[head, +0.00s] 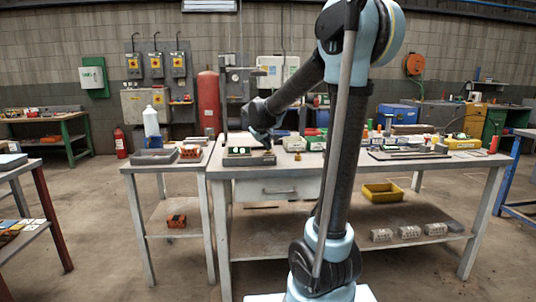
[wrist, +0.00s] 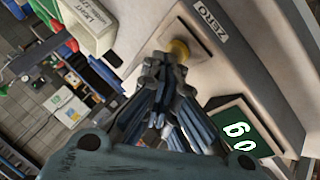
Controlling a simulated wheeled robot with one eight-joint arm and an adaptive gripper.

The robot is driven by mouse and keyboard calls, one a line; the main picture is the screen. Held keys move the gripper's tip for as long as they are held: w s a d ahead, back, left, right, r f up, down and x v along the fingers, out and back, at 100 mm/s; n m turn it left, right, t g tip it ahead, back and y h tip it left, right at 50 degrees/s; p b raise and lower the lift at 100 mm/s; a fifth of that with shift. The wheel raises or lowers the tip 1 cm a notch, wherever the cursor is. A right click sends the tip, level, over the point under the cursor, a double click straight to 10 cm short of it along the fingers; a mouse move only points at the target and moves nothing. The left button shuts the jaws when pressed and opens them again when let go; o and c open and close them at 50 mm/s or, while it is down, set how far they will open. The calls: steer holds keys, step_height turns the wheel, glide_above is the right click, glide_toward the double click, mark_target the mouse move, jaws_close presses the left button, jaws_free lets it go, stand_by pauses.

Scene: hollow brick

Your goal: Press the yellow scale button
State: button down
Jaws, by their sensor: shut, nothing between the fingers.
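The yellow scale button (wrist: 179,48) shows in the wrist view, on the scale's pale front panel beside a ZERO label (wrist: 208,20). My gripper (wrist: 166,62) is shut and empty, its fingertips at the button and covering part of it. Whether they touch it, or whether it is pushed in, I cannot tell. The scale's dark display (wrist: 238,130) shows lit digits to the lower right. In the head view, the scale (head: 236,161) sits at the left front of the workbench, and my gripper (head: 268,146) points down at its right end. The button is not clear there.
The workbench (head: 330,169) carries several boxes and tools along its back and right. A smaller table with a grey tray (head: 154,157) and a bottle (head: 151,121) stands to the left. In the wrist view, a white-and-green box (wrist: 88,22) lies close to the gripper's upper left.

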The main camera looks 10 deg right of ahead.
steer(key=shift+r, duration=0.65)
steer(key=shift+r, duration=0.1)
steer(key=shift+r, duration=2.45)
